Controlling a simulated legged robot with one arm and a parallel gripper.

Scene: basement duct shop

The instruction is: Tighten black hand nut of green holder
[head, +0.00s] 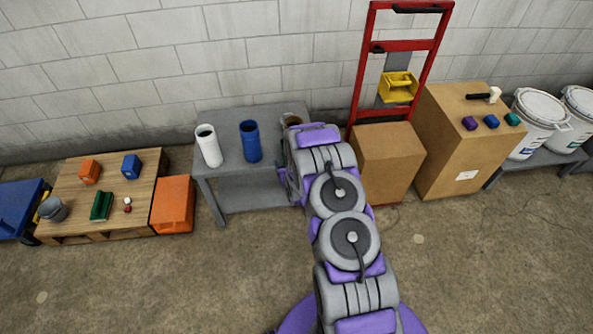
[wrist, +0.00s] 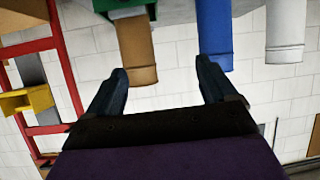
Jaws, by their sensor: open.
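In the wrist view my gripper (wrist: 163,82) is open, with two dark fingers apart and nothing between them. A green part (wrist: 125,12), perhaps the green holder, is cut off by the top edge, beside a brown tube (wrist: 138,52). This tube lies beyond the fingers, in line with the gap. In the head view the brown tube (head: 292,119) shows on the grey table (head: 222,119), partly behind my arm. I cannot make out a black hand nut in either view.
A blue tube (head: 250,142) and a white tube (head: 209,147) stand on the table, left of the brown one. A red hand truck (head: 365,60) with a yellow bin (head: 398,88) stands right. A pallet (head: 75,185) holds several small items. The floor in front is open.

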